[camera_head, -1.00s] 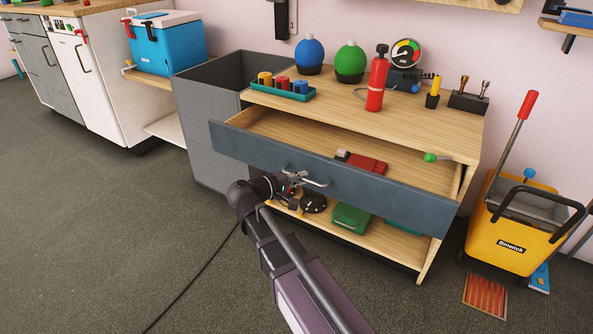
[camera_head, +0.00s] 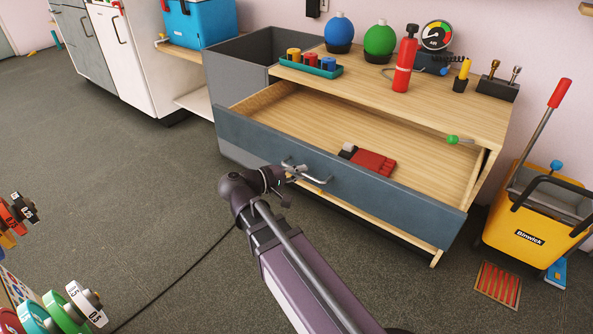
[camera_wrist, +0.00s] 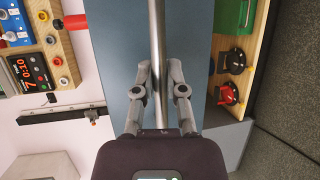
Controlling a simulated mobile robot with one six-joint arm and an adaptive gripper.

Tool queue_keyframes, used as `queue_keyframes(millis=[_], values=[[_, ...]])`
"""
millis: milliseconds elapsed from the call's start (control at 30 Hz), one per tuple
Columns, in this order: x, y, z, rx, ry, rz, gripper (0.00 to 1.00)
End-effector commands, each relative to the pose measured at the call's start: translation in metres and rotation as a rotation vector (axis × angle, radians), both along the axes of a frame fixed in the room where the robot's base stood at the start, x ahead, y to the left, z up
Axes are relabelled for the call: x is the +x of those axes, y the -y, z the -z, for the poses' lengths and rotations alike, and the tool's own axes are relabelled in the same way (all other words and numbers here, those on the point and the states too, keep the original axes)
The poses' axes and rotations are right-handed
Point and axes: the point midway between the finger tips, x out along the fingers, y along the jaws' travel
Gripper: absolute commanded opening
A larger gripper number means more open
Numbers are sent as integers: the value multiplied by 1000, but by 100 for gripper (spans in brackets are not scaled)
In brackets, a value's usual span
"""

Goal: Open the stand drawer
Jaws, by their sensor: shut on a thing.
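The stand (camera_head: 425,105) is a wooden unit with a light top. Its wide drawer with a blue-grey front (camera_head: 395,192) is pulled well out, and its wooden inside (camera_head: 300,122) shows. A red tool (camera_head: 372,161) lies in the drawer. The metal bar handle (camera_head: 312,180) is on the drawer front. My gripper (camera_head: 290,170) is at the left part of this handle. In the wrist view my gripper (camera_wrist: 158,72) has its two fingers on either side of the handle bar (camera_wrist: 159,30), closed on it.
A yellow mop bucket (camera_head: 530,232) stands right of the stand. A grey open bin (camera_head: 235,80) is on its left. Bottles, a red extinguisher (camera_head: 403,62) and a teal tray (camera_head: 312,69) stand on the top. Weight plates (camera_head: 60,315) show at lower left. Floor in front is clear.

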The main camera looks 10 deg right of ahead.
Motion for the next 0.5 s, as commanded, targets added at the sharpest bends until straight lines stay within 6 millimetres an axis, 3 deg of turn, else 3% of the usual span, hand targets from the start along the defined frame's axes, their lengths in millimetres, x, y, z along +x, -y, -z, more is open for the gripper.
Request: queue_keyframes(millis=[267,300,400,500], values=[[4,5,0,-1,2,3,0],[4,6,0,-1,2,4,24],[3,7,0,-1,1,7,51],[3,9,0,-1,1,9,51]])
